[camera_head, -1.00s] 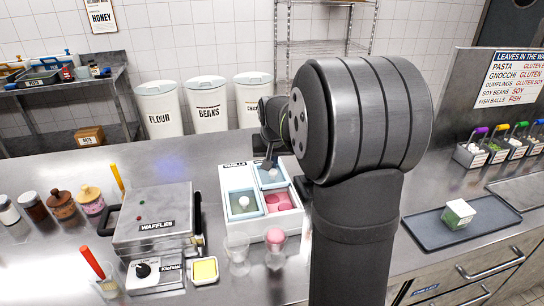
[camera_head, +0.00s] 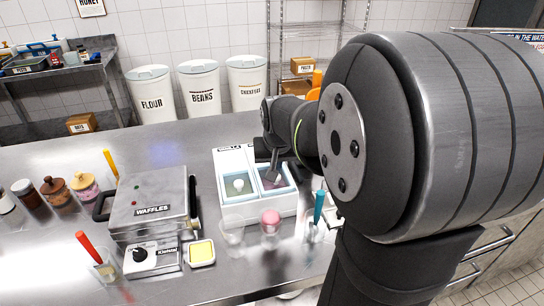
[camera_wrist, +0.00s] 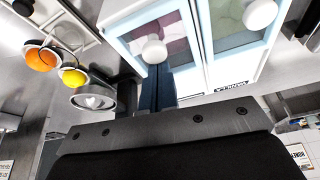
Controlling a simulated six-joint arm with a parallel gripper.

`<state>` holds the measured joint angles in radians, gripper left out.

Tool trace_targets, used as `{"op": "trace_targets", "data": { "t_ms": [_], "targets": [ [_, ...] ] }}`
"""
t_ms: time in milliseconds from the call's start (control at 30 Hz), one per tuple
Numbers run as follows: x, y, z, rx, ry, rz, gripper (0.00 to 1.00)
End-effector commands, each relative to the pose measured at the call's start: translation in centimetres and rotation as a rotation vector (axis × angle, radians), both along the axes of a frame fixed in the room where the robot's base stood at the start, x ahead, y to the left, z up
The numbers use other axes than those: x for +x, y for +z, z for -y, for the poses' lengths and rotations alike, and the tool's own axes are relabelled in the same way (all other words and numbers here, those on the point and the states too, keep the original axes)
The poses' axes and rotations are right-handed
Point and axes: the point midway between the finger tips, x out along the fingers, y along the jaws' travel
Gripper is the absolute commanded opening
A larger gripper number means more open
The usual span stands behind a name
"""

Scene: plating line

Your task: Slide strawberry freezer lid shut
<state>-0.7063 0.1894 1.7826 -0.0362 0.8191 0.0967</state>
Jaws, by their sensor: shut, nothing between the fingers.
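The white freezer (camera_head: 243,215) stands on the steel counter with two light-blue-framed, see-through lids. The strawberry lid (camera_head: 290,188), on the right, lies over the front part of its side, with pink showing through it. In the wrist view, its white knob (camera_wrist: 154,50) is right at my fingertips; whether they touch it I cannot tell. The left lid (camera_head: 229,192) has its own white knob (camera_head: 238,184) and also lies toward the front.
A waffle iron (camera_head: 150,212) stands left of the freezer.

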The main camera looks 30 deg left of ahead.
Motion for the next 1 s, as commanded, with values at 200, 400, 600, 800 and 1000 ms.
{"op": "trace_targets", "data": {
  "t_ms": [200,400,600,800,1000],
  "targets": [
    [-0.3,-0.1,0.3,-0.002,0.0,-0.002,0.0],
    [-0.3,-0.2,0.3,-0.005,0.0,-0.005,0.0],
    [0.6,0.0,-0.4,-0.004,0.0,-0.004,0.0],
    [3.3,0.7,-2.3,0.001,0.0,0.002,0.0],
    [1.9,5.0,-1.4,0.006,0.0,0.007,0.0]
  ]
}}
